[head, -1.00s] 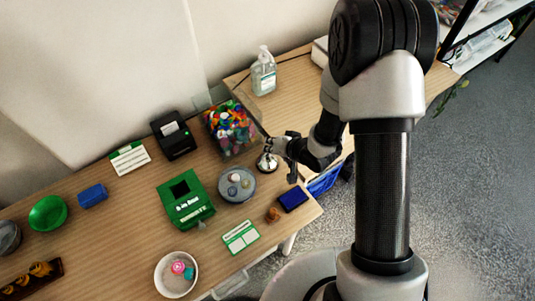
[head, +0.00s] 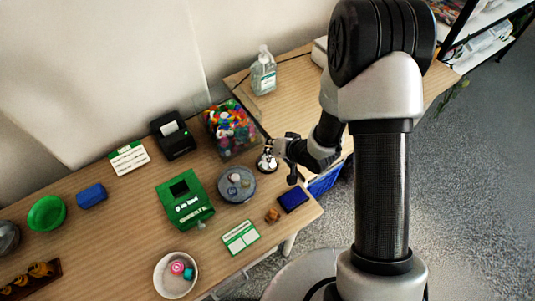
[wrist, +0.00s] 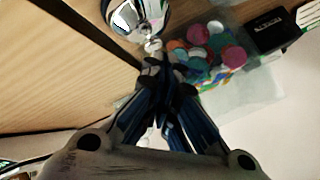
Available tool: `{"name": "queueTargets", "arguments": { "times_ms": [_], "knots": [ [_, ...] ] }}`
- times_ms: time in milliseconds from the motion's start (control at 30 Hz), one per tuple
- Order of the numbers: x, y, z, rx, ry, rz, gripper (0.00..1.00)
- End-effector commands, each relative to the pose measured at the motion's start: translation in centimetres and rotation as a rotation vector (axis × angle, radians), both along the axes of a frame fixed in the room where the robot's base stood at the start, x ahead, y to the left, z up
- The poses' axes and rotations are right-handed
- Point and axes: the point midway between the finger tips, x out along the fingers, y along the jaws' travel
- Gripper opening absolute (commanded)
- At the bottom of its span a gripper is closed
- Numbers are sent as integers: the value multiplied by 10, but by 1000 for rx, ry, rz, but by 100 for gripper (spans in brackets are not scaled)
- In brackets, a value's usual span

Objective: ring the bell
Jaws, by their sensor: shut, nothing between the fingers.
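The bell (head: 266,163) is a small silver dome on a dark base, on the wooden table beside the clear box of colourful pieces. In the wrist view its shiny dome (wrist: 140,17) shows at the top, cut off by the frame edge, with its small knob toward my fingertips. My gripper (head: 275,147) is at the bell, and its own links partly cover that spot in the head view. In the wrist view my gripper (wrist: 158,66) is shut and empty, its fingertips at or very near the knob. I cannot tell whether they touch it.
A clear box of colourful pieces (head: 230,128) stands close behind the bell. A grey round tray (head: 237,185) and a green box (head: 186,200) are to its left. A blue-screened device (head: 293,199) lies near the table's front edge. A pump bottle (head: 263,72) stands farther back.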

Motion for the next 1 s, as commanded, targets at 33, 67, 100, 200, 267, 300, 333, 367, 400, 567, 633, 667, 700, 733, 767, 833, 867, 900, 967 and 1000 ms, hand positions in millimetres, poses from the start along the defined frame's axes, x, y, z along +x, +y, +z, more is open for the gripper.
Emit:
{"name": "queueTargets", "arguments": {
  "times_ms": [33,67,100,200,267,300,333,367,400,567,633,667,700,733,767,833,867,900,967,1000],
  "knots": [
    [0,0,0,0,0,0,0],
    [0,0,-1,0,0,0,0],
    [0,0,-1,0,0,0,0],
    [0,0,-3,0,0,0,0],
    [0,0,-3,0,0,0,0],
    [0,0,-4,0,0,0,0],
    [0,0,-4,0,0,0,0],
    [0,0,-4,0,0,0,0],
    [0,0,-5,0,0,0,0],
    [0,0,-7,0,0,0,0],
    [0,0,-8,0,0,0,0],
    [0,0,-8,0,0,0,0],
    [0,0,-9,0,0,0,0],
    [0,0,-9,0,0,0,0],
    [0,0,-9,0,1,1,0],
    [0,0,-10,0,1,1,0],
    [0,0,-11,0,1,1,0],
    [0,0,-10,0,1,1,0],
    [0,0,-10,0,1,1,0],
    [0,0,-10,0,1,1,0]
  ]
}}
